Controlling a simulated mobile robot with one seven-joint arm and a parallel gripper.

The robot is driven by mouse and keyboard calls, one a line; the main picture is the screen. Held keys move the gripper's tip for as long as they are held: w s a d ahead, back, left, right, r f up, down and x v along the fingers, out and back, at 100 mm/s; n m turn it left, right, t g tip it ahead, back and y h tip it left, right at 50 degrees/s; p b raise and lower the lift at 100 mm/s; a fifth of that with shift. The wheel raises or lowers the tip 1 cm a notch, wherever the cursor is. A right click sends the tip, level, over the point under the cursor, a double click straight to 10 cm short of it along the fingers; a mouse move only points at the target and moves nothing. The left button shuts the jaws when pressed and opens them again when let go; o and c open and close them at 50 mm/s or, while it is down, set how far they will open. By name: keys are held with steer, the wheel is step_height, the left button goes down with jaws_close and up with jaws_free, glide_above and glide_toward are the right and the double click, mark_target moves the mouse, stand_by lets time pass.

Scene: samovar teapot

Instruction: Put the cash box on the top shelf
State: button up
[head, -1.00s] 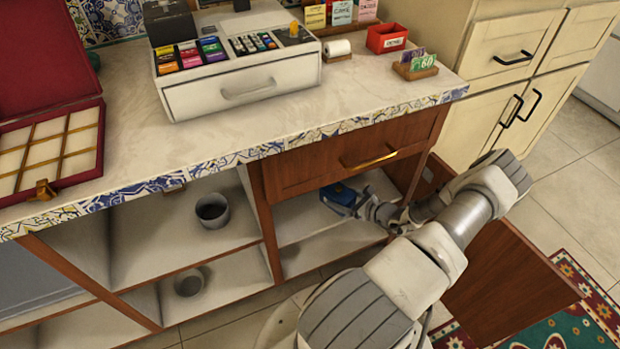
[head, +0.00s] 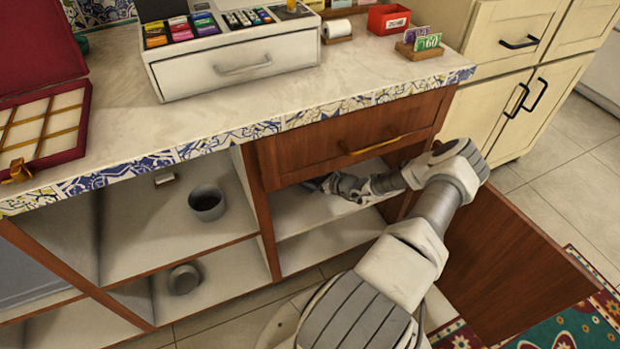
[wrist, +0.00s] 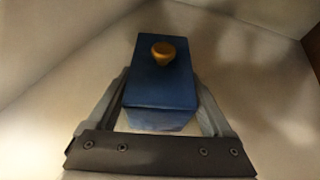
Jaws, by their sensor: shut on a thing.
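The cash box (wrist: 160,88) is blue with a gold knob on its lid. In the wrist view it sits between the two fingers of my gripper (wrist: 161,82), which are shut on its sides. In the head view my gripper (head: 318,184) reaches into the open cabinet under the wooden drawer, above the top shelf (head: 300,222). The box is hidden there behind the drawer front. Pale surfaces surround the box in the wrist view; I cannot tell whether its base touches the shelf.
The wooden drawer (head: 330,150) hangs just above my forearm. An open cabinet door (head: 515,255) stands right of my arm. A grey pot (head: 207,203) is in the left compartment. The counter above holds a cash register (head: 235,68) and a red case (head: 45,125).

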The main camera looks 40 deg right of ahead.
steer(key=shift+f, duration=0.1)
steer(key=o, duration=1.3)
steer(key=shift+f, duration=0.1)
steer(key=shift+o, duration=0.2)
steer(key=shift+s+d+r+p, duration=0.1)
steer(key=shift+s+r+p, duration=0.2)
steer(key=shift+r, duration=0.05)
steer(key=p+v, duration=0.3)
steer(key=v, duration=0.7)
steer(key=shift+s+d+p, duration=0.1)
steer(key=shift+s+p, duration=0.15)
steer(key=shift+p, duration=0.15)
steer(key=shift+s+r, duration=0.15)
steer(key=shift+s, duration=0.25)
